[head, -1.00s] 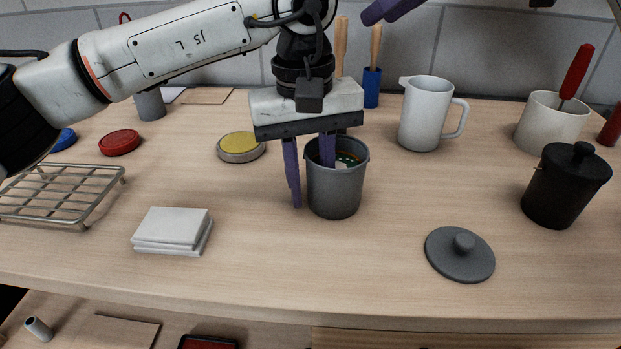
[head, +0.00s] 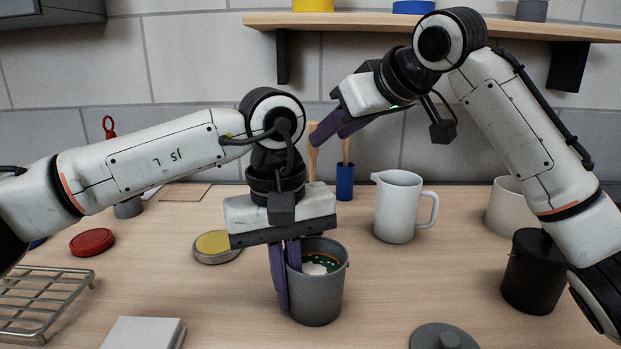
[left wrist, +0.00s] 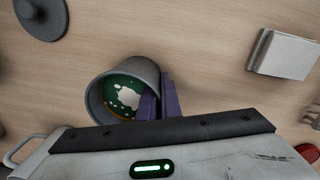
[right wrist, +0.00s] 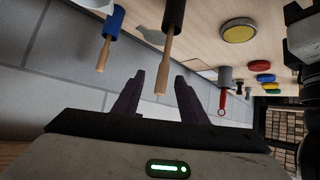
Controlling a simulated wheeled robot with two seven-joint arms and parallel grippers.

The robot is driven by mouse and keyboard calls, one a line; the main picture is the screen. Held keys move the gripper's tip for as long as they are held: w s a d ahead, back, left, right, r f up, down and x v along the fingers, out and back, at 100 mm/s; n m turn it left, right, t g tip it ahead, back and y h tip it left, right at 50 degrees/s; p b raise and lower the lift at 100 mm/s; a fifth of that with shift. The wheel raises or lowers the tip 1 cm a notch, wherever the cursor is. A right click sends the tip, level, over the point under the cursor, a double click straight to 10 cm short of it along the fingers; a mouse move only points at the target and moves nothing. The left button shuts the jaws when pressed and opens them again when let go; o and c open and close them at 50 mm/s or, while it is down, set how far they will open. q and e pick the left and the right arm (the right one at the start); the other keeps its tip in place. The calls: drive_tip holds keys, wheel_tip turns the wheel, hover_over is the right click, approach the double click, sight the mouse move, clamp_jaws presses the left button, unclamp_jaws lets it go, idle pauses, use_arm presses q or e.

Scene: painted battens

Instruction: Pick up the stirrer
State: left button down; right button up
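Two light wooden sticks stand upright at the back of the table; I cannot tell for sure which is the stirrer. One (head: 314,160) rises behind my left gripper, its lower part hidden; the right wrist view shows it (right wrist: 171,45) in a dark grey holder (right wrist: 174,12). The other (head: 346,150) stands in a blue holder (head: 345,182). My right gripper (head: 330,138) is open and empty beside the stick tops. In its wrist view the first stick's tip appears between the fingers; depth is unclear. My left gripper (head: 283,300) is shut on the wall of a grey bucket (head: 318,300), one finger inside.
The bucket holds something green with white patches. A grey jug (head: 398,208) stands right of the holders, a black pot (head: 535,275) further right. A yellow-topped tin (head: 213,245) lies left.

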drive_tip(key=a+f+m+t, duration=0.1)
drive_tip(key=a+m+t, duration=0.1)
drive_tip(key=a, duration=0.1)
drive_tip(key=m+t+h, duration=0.2)
hover_over(313, 179)
drive_tip(key=w, duration=0.4)
drive_tip(key=shift+f, duration=1.4)
drive_tip(key=shift+w+a, duration=0.1)
drive_tip(key=shift+a, duration=0.35)
clamp_jaws()
